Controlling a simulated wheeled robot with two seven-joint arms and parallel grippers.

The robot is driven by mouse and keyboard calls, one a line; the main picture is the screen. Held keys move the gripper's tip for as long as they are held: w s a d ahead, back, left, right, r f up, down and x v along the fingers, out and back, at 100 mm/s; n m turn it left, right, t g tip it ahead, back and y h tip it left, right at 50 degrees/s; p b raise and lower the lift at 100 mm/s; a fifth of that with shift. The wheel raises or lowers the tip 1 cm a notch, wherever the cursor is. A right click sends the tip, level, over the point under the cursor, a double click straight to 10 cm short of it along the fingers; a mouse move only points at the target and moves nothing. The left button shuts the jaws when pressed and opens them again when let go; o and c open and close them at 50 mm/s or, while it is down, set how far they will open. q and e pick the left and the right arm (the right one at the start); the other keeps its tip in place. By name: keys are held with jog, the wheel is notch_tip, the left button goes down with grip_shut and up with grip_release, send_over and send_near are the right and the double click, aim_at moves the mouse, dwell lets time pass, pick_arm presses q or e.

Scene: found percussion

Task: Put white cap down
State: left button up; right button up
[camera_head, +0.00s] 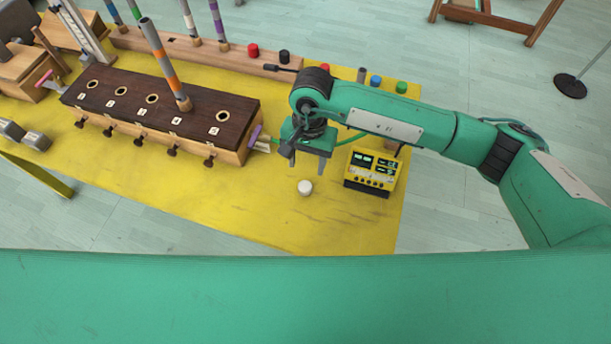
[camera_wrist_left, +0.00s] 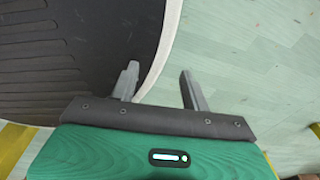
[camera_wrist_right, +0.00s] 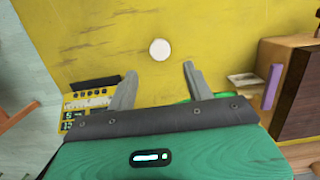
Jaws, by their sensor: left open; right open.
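The white cap (camera_head: 305,187) stands on the yellow table near its front edge. In the right wrist view the white cap (camera_wrist_right: 160,49) lies ahead of the fingertips, roughly centred between them and apart from both. My right gripper (camera_head: 307,165) is open and empty above the table, just behind the cap in the head view; its two fingers also show in the right wrist view (camera_wrist_right: 158,80). My left gripper (camera_wrist_left: 158,82) is open and empty in the left wrist view, over a dark ribbed surface and the floor. It does not show in the head view.
A yellow device (camera_head: 372,171) with displays stands right of the cap. A wooden box with a dark holed top (camera_head: 130,98) stands to the left, with one striped tube upright in it. Red, black, blue and green caps sit along the back. The yellow table (camera_head: 235,205) is clear left of the cap.

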pick_arm(q)
jog(key=shift+w+f+b, duration=0.1)
jog(key=shift+w+b, duration=0.2)
jog(key=shift+w, duration=0.25)
pick_arm(e)
jog(key=r, duration=0.4)
jog(key=shift+w+d, duration=0.1)
jog(key=shift+w, duration=0.2)
pick_arm(q)
jog(key=shift+w, duration=0.35)
pick_arm(e)
jog(key=shift+s, duration=0.1)
